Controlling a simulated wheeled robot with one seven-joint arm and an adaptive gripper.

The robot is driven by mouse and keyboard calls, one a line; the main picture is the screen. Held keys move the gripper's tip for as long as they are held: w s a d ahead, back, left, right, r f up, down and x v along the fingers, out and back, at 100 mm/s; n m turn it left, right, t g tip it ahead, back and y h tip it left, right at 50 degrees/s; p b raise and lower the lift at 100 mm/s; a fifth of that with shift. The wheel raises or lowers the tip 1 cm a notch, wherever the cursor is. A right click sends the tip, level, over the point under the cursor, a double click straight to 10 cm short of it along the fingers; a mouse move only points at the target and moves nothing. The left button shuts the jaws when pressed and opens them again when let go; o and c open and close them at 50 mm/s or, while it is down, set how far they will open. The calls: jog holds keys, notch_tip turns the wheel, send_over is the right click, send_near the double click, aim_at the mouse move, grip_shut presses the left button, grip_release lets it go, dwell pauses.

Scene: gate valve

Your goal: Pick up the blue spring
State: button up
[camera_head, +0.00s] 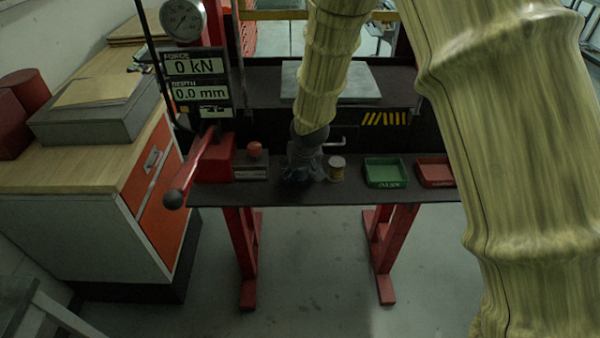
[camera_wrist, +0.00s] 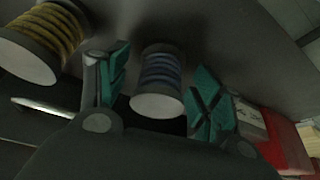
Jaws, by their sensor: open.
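The blue spring (camera_wrist: 160,72) shows in the wrist view as a blue coil between two pale end caps. It stands between the two teal fingertips of my gripper (camera_wrist: 160,88), with a gap visible on both sides. My gripper is open. In the head view my gripper (camera_head: 301,172) is low over the dark bench shelf, and it hides the blue spring there.
A yellow spring (camera_wrist: 48,38) stands close beside one finger; it also shows in the head view (camera_head: 337,168). A green tray (camera_head: 386,172) and a red tray (camera_head: 434,171) sit to the right. A red lever (camera_head: 195,165) and a red-knobbed block (camera_head: 252,165) are to the left.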

jog(key=shift+w+f, duration=0.15)
jog(key=shift+f, duration=0.15)
jog(key=c, duration=1.3)
jog(key=shift+r, duration=0.15)
